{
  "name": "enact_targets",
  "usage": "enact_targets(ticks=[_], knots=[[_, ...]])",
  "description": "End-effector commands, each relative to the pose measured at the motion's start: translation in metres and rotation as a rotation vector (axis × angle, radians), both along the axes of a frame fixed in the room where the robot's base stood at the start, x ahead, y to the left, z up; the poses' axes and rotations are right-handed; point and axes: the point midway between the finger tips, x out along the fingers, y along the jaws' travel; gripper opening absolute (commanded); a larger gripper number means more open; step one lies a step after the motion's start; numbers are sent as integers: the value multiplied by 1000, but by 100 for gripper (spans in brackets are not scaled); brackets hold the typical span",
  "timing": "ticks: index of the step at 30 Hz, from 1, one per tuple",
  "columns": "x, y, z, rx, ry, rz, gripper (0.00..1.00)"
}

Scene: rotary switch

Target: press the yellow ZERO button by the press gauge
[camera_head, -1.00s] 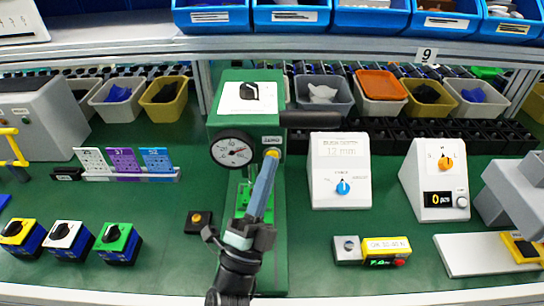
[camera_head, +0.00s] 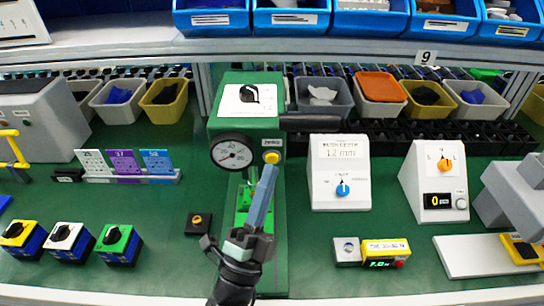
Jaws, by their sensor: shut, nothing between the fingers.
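The yellow ZERO button (camera_head: 272,157) sits on the front of the green press (camera_head: 222,130), just right of the round black press gauge (camera_head: 233,151). A small label (camera_head: 271,142) is above the button. The gauge needle points to the lower left. My gripper (camera_head: 269,170) is shut and empty, its blue-grey fingers pointing up at the button. The tips are just below the button, which shows fully. Whether they touch its lower edge I cannot tell. My fingers and wrist hide part of the press's lower column and base.
A black lever (camera_head: 308,122) sticks out right of the press. A white push depth box (camera_head: 340,185) stands to the right, with a small yellow display unit (camera_head: 385,252) in front. A small black block with an orange knob (camera_head: 198,223) lies left of my wrist.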

Motion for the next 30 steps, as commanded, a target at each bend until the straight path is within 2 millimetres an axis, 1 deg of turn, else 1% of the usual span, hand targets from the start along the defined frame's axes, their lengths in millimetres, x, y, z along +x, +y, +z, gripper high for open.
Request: enact_targets(ticks=[5,8,18,21,24,30], knots=[[0,0,0,-1,0,1,0],[-5,0,0,-1,2,1,0],[-39,0,0,-1,3,1,0],[-46,0,0,-1,2,1,0],[-50,0,0,-1,1,0,0],[-50,0,0,-1,0,1,0]])
